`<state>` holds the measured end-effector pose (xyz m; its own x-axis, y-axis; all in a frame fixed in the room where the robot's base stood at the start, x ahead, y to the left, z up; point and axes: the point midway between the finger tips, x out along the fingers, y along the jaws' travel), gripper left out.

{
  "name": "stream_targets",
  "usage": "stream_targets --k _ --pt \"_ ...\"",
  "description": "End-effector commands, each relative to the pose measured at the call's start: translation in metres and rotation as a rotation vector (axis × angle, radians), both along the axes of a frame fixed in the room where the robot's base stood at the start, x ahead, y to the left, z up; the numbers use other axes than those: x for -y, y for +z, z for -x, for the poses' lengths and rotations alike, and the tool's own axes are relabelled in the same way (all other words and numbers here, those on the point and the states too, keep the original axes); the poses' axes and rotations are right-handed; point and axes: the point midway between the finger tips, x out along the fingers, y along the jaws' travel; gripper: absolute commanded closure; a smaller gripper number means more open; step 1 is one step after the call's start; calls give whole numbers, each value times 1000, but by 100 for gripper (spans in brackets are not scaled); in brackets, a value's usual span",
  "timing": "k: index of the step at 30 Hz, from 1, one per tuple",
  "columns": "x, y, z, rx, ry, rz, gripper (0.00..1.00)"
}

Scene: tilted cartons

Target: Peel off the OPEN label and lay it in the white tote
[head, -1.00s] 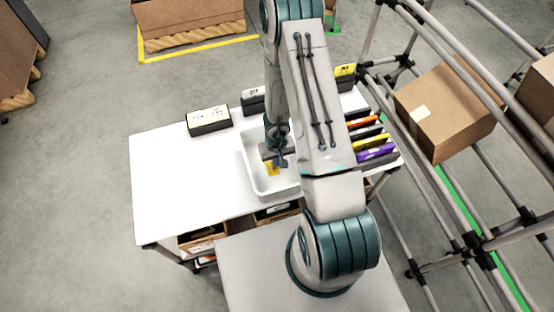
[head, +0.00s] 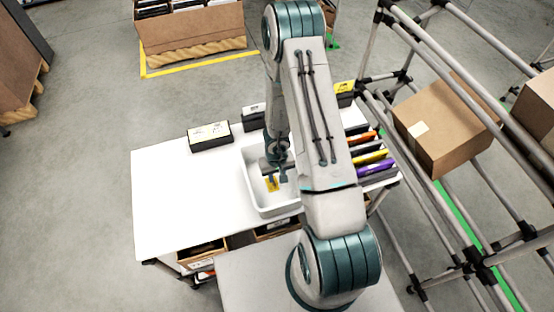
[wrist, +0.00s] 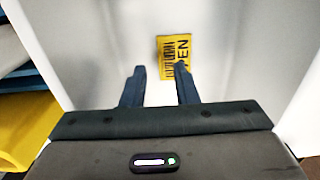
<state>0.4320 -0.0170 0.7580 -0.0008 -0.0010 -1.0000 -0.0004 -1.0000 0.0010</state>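The yellow OPEN label (wrist: 178,58) with black print is inside the white tote (wrist: 100,92) in the wrist view. It appears to lie on the tote's floor, with its lettering turned sideways. My gripper (wrist: 158,78) is open, its two dark blue fingers well apart. The right fingertip overlaps the label's lower right part in the picture; I cannot tell whether they touch. In the head view the label (head: 272,184) is a small yellow patch beside my gripper (head: 277,177), within the tote's walls (head: 250,190).
The tote stands on a white table (head: 180,195) with clear room at left. A black box with a pale label (head: 208,136) stands at the back. Several coloured items (head: 370,158) sit right of the tote. A pipe rack with a carton (head: 445,125) is further right.

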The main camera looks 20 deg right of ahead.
Motion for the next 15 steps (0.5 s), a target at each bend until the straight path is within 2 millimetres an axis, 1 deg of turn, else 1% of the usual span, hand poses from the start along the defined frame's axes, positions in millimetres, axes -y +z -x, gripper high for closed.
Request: stream_targets --k 1,5,9,10,11,15 --pt "0 11 0 0 -1 0 73" --pt "0 29 0 1 -2 -1 73" --pt "0 51 0 1 -3 -1 73" --pt "0 54 0 1 -3 -2 73" --pt "1 51 -1 3 -6 -2 73" --pt "1 65 -1 5 -7 -2 73"
